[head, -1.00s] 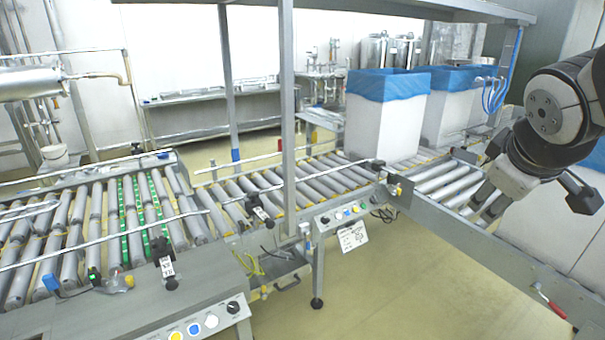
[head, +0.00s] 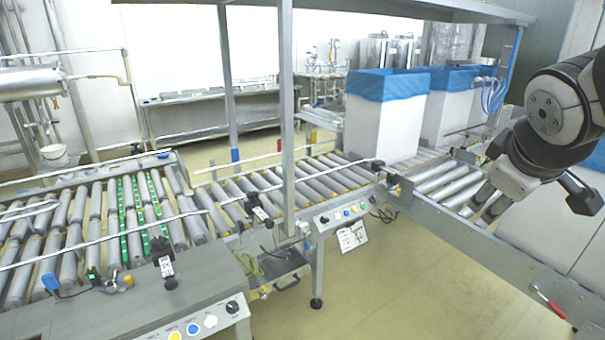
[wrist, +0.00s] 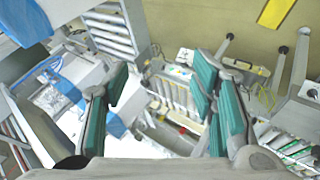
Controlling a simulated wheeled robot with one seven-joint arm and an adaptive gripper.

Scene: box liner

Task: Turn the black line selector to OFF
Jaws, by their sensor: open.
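A black knob (head: 232,307) sits at the right end of the near control panel (head: 190,327), beside white, blue and yellow buttons. A second black knob (head: 324,219) sits at the left of the middle control panel (head: 343,214), under the roller conveyor. Their labels are too small to read, so I cannot tell which is the line selector or where either points. My gripper (head: 480,203) hangs at the right over the side conveyor, well apart from both panels. In the wrist view my gripper (wrist: 161,72) is open and empty, its teal pads spread.
Roller conveyors (head: 300,180) run across the middle. A steel upright (head: 288,130) stands in front of them. White boxes with blue liners (head: 388,85) stand behind on the right. A red-handled lever (head: 548,301) is on the side conveyor. Open floor (head: 420,280) lies right of the middle panel.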

